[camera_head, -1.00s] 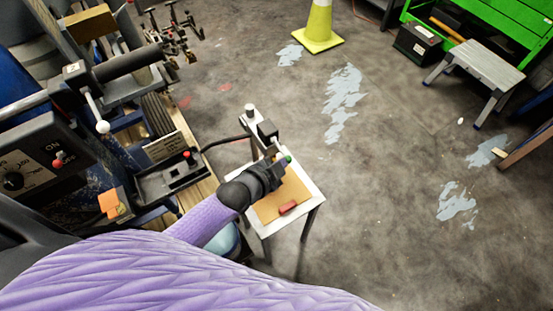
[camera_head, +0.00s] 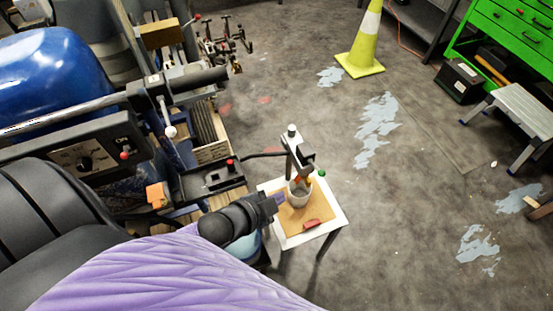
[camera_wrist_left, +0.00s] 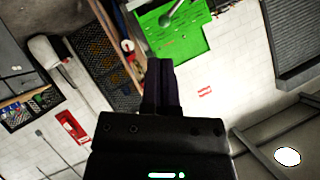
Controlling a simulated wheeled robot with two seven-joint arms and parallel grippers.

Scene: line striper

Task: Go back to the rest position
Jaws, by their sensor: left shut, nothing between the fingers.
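My left gripper (camera_head: 276,202) is at the left edge of a small white table (camera_head: 334,217) in the head view. It is shut and holds nothing. In the left wrist view its dark fingers (camera_wrist_left: 162,85) are together, pointing toward a wall with a green panel (camera_wrist_left: 178,34). My gripper is to the left of the cup. My right gripper is not in view.
The line striper machine (camera_head: 60,75) with its control panel (camera_head: 85,158) stands at the left. A yellow-green cone (camera_head: 366,45) stands on the floor at the back. A step stool (camera_head: 518,112) and a green cabinet (camera_head: 515,35) are at the right. Open floor lies between.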

